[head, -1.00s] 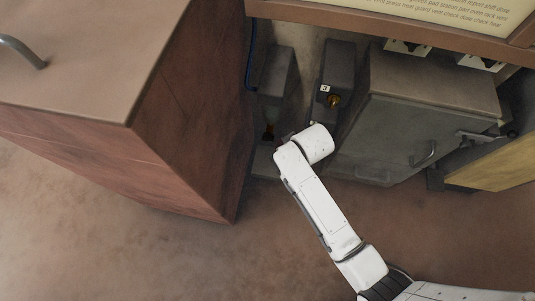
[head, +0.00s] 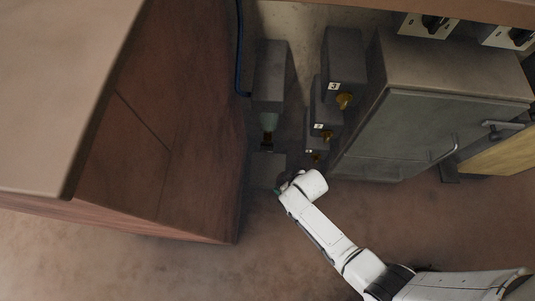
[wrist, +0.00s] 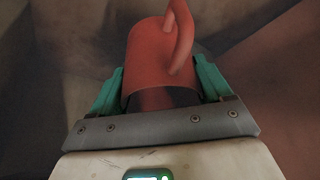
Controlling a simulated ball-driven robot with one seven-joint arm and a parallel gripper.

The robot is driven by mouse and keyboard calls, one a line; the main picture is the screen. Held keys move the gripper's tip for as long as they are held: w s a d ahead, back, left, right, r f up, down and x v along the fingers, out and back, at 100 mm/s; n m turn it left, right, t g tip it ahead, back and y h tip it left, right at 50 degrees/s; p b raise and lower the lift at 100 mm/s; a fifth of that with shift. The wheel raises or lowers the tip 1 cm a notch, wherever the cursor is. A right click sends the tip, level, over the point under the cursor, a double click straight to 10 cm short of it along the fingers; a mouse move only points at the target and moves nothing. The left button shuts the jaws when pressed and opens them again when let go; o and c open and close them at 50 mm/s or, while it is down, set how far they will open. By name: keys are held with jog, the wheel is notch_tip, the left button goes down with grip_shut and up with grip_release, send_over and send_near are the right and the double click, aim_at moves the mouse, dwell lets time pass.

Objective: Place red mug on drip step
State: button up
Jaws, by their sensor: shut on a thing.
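The red mug (wrist: 148,62) is between the green fingers of my gripper (wrist: 160,72) in the wrist view. My gripper is shut on it, and the mug's handle points up and to the right. A low grey step (head: 266,168), likely the drip step, lies under a dispenser (head: 270,75) with a dark nozzle. My gripper is near the step's front right; whether they touch cannot be told.
Grey boxes with brass taps (head: 341,75) stand right of the dispenser. A large grey cabinet (head: 430,110) with handles is farther right. A tall brown cabinet (head: 165,150) closes off the left. Open floor (head: 250,270) lies in front.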

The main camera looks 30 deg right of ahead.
jog(key=w, duration=0.2)
jog(key=w+b, duration=0.1)
jog(key=w, duration=0.1)
jog(key=w+a, duration=0.1)
jog(key=w, duration=0.1)
jog(key=shift+b, duration=0.4)
jog(key=w, duration=0.1)
jog(key=w+b, duration=0.1)
jog(key=w, duration=0.1)
jog(key=w+b, duration=0.1)
jog(key=shift+w+a+f, duration=0.15)
jog(key=shift+w+a, duration=0.15)
jog(key=shift+w, duration=0.05)
jog(key=shift+s+f+b, duration=0.25)
jog(key=shift+f+b, duration=0.05)
jog(key=shift+b, duration=0.2)
jog(key=shift+r, duration=0.15)
jog(key=shift+f, duration=0.2)
jog(key=o, duration=1)
jog(key=shift+o, duration=0.2)
